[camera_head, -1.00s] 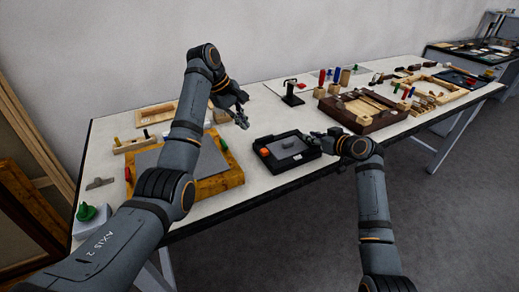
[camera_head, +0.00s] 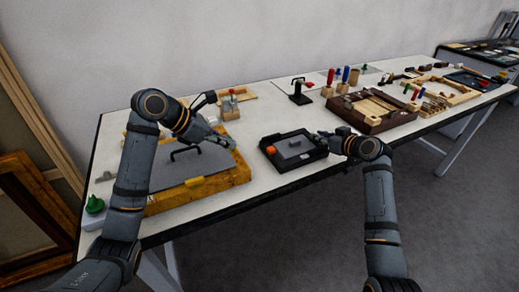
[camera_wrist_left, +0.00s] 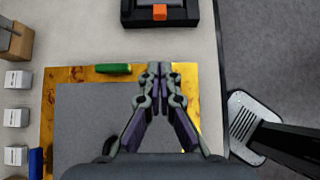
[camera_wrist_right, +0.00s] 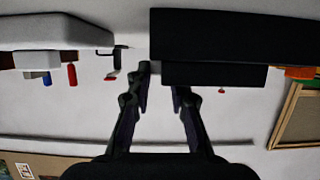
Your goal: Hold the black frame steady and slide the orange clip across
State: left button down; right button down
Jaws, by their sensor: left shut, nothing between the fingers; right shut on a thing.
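The black frame (camera_head: 300,162) lies flat on the white bench, a shallow tray with a grey plate inside. The orange clip (camera_head: 271,150) sits at its left side; it also shows at the top of the left wrist view (camera_wrist_left: 160,12). My right gripper (camera_head: 325,138) is shut on the black frame's right edge; the frame's dark body (camera_wrist_right: 230,35) fills the upper part of the right wrist view. My left gripper (camera_head: 230,144) is shut and empty, above the right edge of the gilt frame, apart from the clip.
The gilt frame (camera_head: 203,193) with a grey panel and black handle lies left of the black frame. A brown wooden tray (camera_head: 370,124) stands to the right. A black stand (camera_head: 299,94) and several tools are behind. A narrow bare strip of bench separates gilt and black frames.

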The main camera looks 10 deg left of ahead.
aim_at(268, 153)
pick_arm(q)
jog(key=x, duration=0.9)
jog(key=shift+d, duration=0.1)
jog(key=shift+w+d+r, duration=0.15)
jog(key=shift+w+d, duration=0.65)
jog(key=shift+d, duration=0.25)
jog(key=shift+w+d, duration=0.4)
jog(key=shift+d, duration=0.05)
